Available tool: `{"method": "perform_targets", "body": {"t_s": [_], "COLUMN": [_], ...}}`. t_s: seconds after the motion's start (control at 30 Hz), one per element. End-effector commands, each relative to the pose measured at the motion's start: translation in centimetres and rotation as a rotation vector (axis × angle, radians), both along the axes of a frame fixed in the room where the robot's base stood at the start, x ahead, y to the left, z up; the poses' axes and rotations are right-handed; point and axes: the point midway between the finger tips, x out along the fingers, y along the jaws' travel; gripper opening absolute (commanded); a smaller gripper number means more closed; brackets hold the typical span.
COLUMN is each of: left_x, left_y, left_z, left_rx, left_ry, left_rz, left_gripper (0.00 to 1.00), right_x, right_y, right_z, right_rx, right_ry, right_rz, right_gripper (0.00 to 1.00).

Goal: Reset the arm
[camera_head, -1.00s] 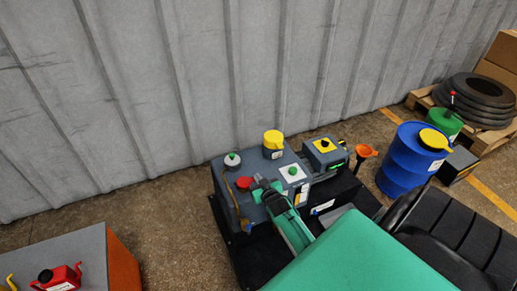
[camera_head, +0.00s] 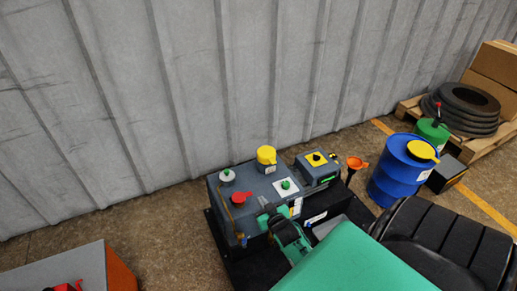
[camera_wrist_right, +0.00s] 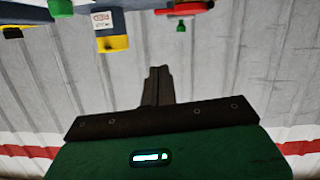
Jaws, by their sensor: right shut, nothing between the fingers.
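My right gripper (camera_head: 267,213) is at the front edge of the grey-blue machine (camera_head: 228,214), beside its red knob (camera_head: 240,198) and below the green button (camera_head: 286,184). My green right arm reaches in from the lower right. In the right wrist view the dark fingers (camera_wrist_right: 157,84) are together with nothing between them. Parts of red, yellow and green fittings show at the top of that view, apart from the fingers. My left gripper is not in view.
A yellow-capped fitting (camera_head: 266,158) and a white fitting with a green top (camera_head: 227,176) stand on the machine. A blue drum (camera_head: 398,176) and an orange funnel (camera_head: 355,164) are to the right. An orange-sided box (camera_head: 119,270) is lower left. A ribbed wall (camera_head: 180,90) stands behind.

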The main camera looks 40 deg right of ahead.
Motion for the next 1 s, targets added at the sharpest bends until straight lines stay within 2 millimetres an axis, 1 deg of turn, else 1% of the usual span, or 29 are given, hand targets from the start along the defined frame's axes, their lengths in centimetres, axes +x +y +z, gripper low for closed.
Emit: {"method": "perform_targets", "body": {"t_s": [0.1,0.33,0.47,0.57,0.67,0.7,0.77,0.8,0.9,1.0], "left_x": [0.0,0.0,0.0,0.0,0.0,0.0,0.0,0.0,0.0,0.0], "left_y": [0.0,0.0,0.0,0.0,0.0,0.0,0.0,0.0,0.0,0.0], "left_z": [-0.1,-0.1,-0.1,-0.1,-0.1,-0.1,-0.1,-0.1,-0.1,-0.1], "left_rx": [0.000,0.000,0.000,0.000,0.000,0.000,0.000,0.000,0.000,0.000], "left_ry": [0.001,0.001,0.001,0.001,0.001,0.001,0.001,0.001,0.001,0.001], "left_rz": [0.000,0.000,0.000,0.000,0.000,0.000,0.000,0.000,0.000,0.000], "left_gripper": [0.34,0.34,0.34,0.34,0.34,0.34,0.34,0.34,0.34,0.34], "right_x": [-0.5,-0.6,-1.0,-2.1,-4.2,-5.2,-7.0,-8.2,-11.4,-14.1], "right_y": [0.1,0.2,1.3,3.6,7.0,8.4,10.6,12.0,15.2,17.5], "right_z": [0.1,0.1,-0.3,-1.2,-2.3,-2.7,-3.2,-3.4,-3.8,-3.8], "right_rx": [0.000,0.001,0.012,0.034,0.063,0.074,0.091,0.102,0.124,0.136], "right_ry": [0.000,0.002,0.049,0.149,0.293,0.353,0.446,0.507,0.645,0.753], "right_rz": [0.000,0.000,0.015,0.046,0.091,0.110,0.141,0.160,0.206,0.245], "right_gripper": [0.00,0.00,0.00,0.00,0.00,0.00,0.00,0.00,0.00,0.00]}}
